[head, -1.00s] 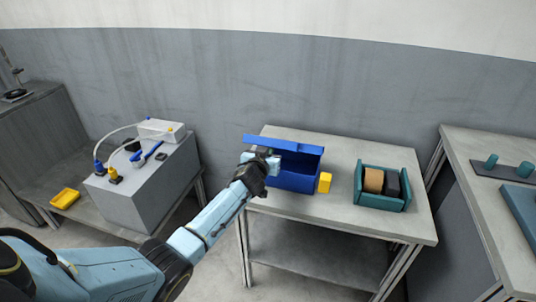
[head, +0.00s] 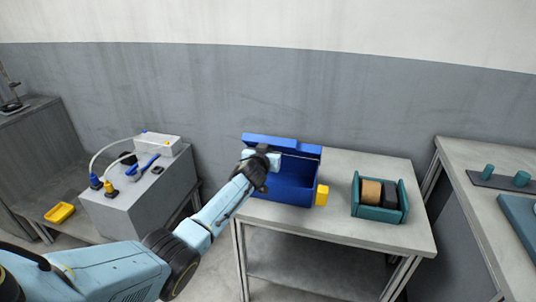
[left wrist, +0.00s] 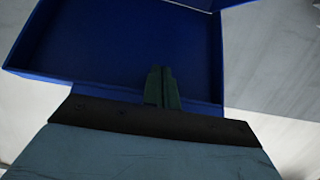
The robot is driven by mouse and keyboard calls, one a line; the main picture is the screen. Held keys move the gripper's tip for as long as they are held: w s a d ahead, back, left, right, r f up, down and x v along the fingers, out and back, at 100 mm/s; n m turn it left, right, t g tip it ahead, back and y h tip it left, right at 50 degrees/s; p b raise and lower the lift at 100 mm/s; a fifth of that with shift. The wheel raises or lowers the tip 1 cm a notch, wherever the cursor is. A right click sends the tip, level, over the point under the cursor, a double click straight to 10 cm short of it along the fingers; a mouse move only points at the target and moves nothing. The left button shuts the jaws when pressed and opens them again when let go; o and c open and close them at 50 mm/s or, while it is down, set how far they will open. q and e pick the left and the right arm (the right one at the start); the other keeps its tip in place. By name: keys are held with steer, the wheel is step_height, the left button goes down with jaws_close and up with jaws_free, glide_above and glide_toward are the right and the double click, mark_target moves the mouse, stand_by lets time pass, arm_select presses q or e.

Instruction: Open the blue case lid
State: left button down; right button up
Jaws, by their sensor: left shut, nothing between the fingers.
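The blue case (head: 290,190) stands on the grey table, with its lid (head: 300,148) raised along the back edge. The inside of the case shows as dark blue. A yellow block (head: 321,195) is at the case's right front corner. My left gripper (head: 272,160) is at the left part of the case, in front of the raised lid. In the left wrist view its dark green fingers (left wrist: 161,88) are together and empty, over the blue case (left wrist: 110,45). Whether they touch the lid cannot be told. My right gripper is not in view.
A teal holder (head: 378,213) with a tan reel and a black reel stands to the right on the same table (head: 340,228). A grey box with cables and a white unit (head: 158,143) stands at the left.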

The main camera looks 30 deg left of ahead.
arm_select(q)
steer(key=shift+w+a+r+b, duration=0.15)
steer(key=shift+w+b, duration=0.1)
steer(key=shift+w, duration=0.2)
steer(key=shift+w+a+r+b, duration=0.1)
steer(key=shift+w+r+b, duration=0.15)
steer(key=shift+w, duration=0.25)
steer(key=shift+w+a+r+b, duration=0.1)
steer(key=shift+w+b, duration=0.15)
steer(key=shift+w, duration=0.2)
steer(key=shift+w+r, duration=0.15)
steer(key=shift+w, duration=0.05)
steer(key=b+x, duration=0.2)
steer(key=b, duration=0.1)
steer(key=b+x, duration=0.1)
steer(key=shift+w+r, duration=0.15)
steer(key=shift+r, duration=0.15)
steer(key=shift+w+a+r+b, duration=0.15)
steer(key=shift+w+b, duration=0.25)
steer(key=shift+b, duration=0.35)
steer(key=shift+w, duration=0.1)
steer(key=shift+r, duration=0.1)
